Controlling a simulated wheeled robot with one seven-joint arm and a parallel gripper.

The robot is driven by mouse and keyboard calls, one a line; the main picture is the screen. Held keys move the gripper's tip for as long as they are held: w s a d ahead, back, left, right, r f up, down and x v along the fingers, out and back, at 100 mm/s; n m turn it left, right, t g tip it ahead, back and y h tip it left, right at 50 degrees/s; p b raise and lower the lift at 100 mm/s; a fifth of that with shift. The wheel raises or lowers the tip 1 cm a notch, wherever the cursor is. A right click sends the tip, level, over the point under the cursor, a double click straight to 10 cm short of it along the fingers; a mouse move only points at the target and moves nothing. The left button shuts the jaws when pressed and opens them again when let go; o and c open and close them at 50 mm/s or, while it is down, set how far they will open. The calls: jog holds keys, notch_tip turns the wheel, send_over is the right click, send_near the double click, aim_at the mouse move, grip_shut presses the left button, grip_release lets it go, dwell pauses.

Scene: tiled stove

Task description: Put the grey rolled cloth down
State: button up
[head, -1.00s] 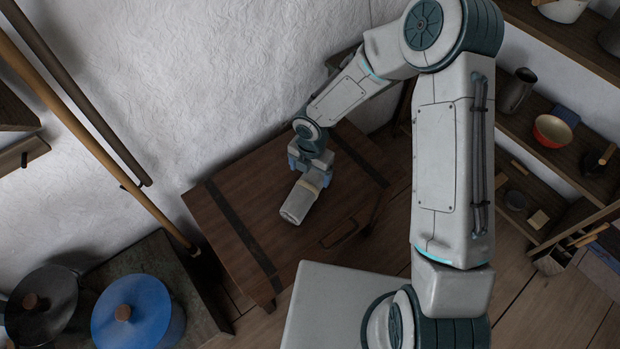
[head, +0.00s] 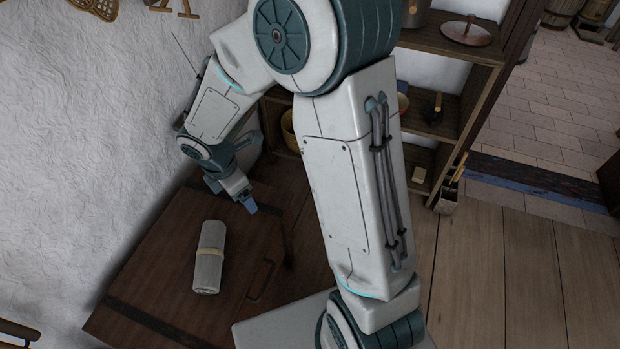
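The grey rolled cloth (head: 209,258) lies on top of the dark wooden chest (head: 150,262), a light band around its middle. It rests on its side, apart from my gripper. My gripper (head: 249,207) is above the far right part of the chest, to the upper right of the cloth, with blue fingertips pointing down to the right. Nothing shows between the fingers. The gap between them cannot be made out from this angle.
A wooden shelf (head: 455,48) with pots and tools stands behind my arm. A white wall (head: 90,140) runs along the chest's left side. The plank floor (head: 500,270) at right is clear. A metal handle (head: 261,279) is on the chest near the cloth.

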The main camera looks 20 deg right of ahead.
jog(key=s+d+r+m+t+y, duration=0.1)
jog(key=s+d+r+m, duration=1.1)
jog(key=m, duration=0.9)
notch_tip(320, 180, up, 2)
jog(key=shift+s+d+r+m+y, duration=0.2)
jog(key=shift+s+d+m+y, duration=0.2)
jog(key=shift+s, duration=0.6)
jog(key=shift+t, duration=0.4)
jog(key=p+v, duration=0.2)
jog(key=w+p+v, duration=0.1)
jog(key=p+v, duration=0.2)
jog(key=shift+w+r, duration=0.15)
jog(key=shift+r, duration=0.3)
